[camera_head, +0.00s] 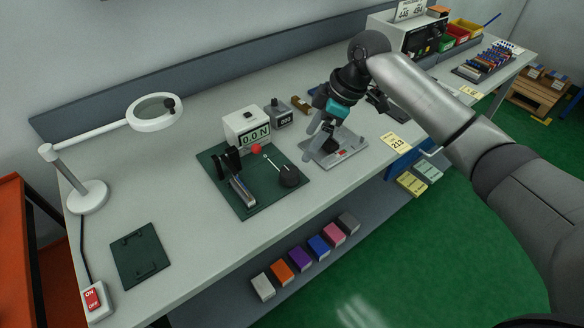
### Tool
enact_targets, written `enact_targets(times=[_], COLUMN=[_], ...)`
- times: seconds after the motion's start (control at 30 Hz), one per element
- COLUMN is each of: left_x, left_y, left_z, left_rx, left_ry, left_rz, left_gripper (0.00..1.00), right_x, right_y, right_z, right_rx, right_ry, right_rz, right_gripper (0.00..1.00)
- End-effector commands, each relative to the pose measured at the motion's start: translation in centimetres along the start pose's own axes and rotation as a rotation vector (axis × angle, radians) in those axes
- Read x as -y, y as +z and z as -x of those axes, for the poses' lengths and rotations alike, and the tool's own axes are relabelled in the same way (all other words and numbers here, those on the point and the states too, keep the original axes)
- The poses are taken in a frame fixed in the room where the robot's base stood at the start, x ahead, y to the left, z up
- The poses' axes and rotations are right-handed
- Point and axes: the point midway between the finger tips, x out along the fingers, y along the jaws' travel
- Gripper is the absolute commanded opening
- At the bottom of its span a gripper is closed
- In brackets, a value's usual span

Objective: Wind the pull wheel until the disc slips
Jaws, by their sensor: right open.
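A green mat (219,181) on the bench carries a white gauge box (246,126) whose display reads 0.0 N. In front of the box is a small red ball (256,149). A dark round wheel (289,177) with a thin light arm stands at the mat's right; it looks like the pull wheel. A black upright holder with a pale strip (242,190) stands at the left. I cannot tell which part is the disc. My right gripper (315,145) is open and points down over a grey plate (346,154), right of the mat. My left gripper is not in view.
A small grey counter box (279,115) stands behind the mat. A ring magnifier lamp (154,112) and a dark tray (140,255) are at left. An on/off switch (94,299) sits at the near left corner. Bench between tray and mat is clear.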

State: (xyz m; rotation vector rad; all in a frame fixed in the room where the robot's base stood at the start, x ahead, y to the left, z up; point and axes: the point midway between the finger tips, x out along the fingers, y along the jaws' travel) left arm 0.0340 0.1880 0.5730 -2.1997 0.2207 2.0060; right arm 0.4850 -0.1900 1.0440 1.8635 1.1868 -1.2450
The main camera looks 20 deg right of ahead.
Motion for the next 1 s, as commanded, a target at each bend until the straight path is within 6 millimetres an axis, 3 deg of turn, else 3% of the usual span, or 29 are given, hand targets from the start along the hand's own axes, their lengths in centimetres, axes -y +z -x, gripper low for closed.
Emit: enact_targets(times=[0.2, 0.5, 0.7, 0.97, 1.0], left_x=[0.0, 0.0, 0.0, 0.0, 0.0], left_y=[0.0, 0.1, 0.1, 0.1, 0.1], left_z=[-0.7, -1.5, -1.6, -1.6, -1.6], left_rx=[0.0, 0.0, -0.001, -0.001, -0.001], left_ry=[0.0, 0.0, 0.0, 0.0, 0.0], left_rz=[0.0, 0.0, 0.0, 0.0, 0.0], left_gripper=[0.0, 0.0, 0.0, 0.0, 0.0], right_x=[0.1, 0.1, 0.1, 0.0, 0.0], right_y=[0.0, 0.0, 0.0, 0.0, 0.0], right_z=[-5.2, -10.2, -11.3, -11.3, -11.3], right_rx=[0.001, 0.0, 0.001, 0.001, 0.001], right_ry=[-0.003, -0.001, 0.001, 0.001, 0.001], right_rz=[-0.001, -0.001, 0.001, 0.001, 0.001], right_gripper=[0.91, 0.91, 0.91, 0.91, 0.87])
